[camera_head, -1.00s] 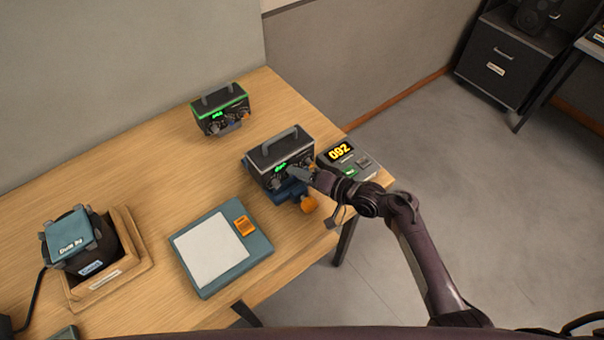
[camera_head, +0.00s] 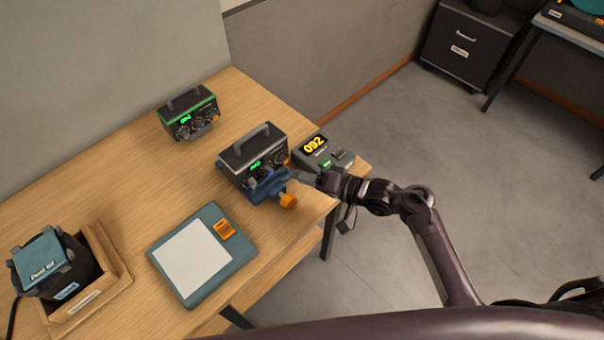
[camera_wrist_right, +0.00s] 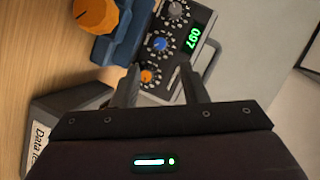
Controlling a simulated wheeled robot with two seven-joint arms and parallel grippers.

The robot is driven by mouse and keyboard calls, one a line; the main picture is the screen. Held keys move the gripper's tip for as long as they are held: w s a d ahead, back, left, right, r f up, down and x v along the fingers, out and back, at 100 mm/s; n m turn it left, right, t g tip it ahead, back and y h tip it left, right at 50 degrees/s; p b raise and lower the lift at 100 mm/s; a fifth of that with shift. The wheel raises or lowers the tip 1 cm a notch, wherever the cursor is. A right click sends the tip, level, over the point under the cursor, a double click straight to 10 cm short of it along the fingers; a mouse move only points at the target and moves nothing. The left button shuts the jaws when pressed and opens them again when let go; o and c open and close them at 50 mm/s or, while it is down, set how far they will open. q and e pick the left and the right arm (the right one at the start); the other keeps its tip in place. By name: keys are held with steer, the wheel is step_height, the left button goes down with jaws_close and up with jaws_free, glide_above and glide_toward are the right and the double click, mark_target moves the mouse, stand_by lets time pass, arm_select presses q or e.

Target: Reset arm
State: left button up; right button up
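The front dark control box (camera_head: 253,152) has a handle, a green display and knobs, and sits on a blue base with an orange knob (camera_head: 288,200). My right gripper (camera_head: 300,181) is just right of its knob panel. In the right wrist view the two fingers (camera_wrist_right: 160,84) are apart with nothing held between them. The orange dial (camera_wrist_right: 149,77) shows between the fingertips; contact cannot be told. My left gripper is not in view.
A grey unit (camera_head: 328,152) reading 092 sits right of the box, close behind my right wrist. A second control box (camera_head: 188,113) stands farther back. A teal pad (camera_head: 205,254) and a wooden tray (camera_head: 108,283) with a dark container occupy the table's front left.

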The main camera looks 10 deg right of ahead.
steer(key=s+d+r+n+g+h, duration=0.25)
steer(key=s+d+h, duration=0.35)
steer(key=s, duration=0.3)
steer(key=s+d+r+n+g+h, duration=0.15)
steer(key=s+d+r+h, duration=0.35)
steer(key=s, duration=0.5)
step_height(320, 180, down, 35)
steer(key=s+g+h+b, duration=0.1)
steer(key=g+b, duration=0.1)
steer(key=b, duration=0.3)
steer(key=s+d+f+b, duration=0.2)
steer(key=s+f, duration=0.8)
steer(key=f, duration=0.2)
steer(key=s+d+f+g+b, duration=0.1)
steer(key=s+d+f+b, duration=0.1)
steer(key=s+f, duration=0.8)
steer(key=shift+s+d+f+h, duration=0.2)
steer(key=shift+f+h, duration=0.1)
steer(key=shift+f, duration=0.55)
